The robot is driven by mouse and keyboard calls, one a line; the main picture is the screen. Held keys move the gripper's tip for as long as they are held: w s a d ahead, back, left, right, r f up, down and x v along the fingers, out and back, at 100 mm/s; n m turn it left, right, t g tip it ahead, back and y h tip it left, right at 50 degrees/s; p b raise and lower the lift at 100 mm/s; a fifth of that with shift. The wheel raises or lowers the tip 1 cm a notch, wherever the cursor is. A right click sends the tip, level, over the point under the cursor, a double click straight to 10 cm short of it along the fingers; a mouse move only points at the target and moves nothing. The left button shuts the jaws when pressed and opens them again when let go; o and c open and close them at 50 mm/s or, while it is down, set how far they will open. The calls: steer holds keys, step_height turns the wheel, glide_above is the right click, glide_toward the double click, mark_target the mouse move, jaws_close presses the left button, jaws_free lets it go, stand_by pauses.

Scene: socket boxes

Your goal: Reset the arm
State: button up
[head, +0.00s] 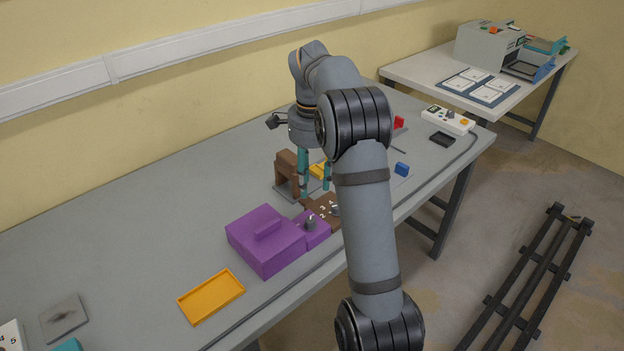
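My gripper (315,182) points down over the middle of the long grey table, near a brown block-shaped stand (287,174). Two teal fingers show, set apart from each other, with part of a yellow object (317,170) visible between or behind them. I see nothing held between the fingers. My arm reaches forward from the lower right and bends down at the wrist, hiding part of the table behind it. A brown piece with small light parts (323,207) lies just below the fingers.
A grey plate (63,319) lies far left. Beyond my arm are a blue block (402,169), a red object (399,122), a black tray (442,139) and a white power strip (448,119).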

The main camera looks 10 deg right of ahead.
mark_target(311, 219)
step_height(311, 219, down, 12)
steer(key=shift+f, duration=0.1)
stand_by(0.7)
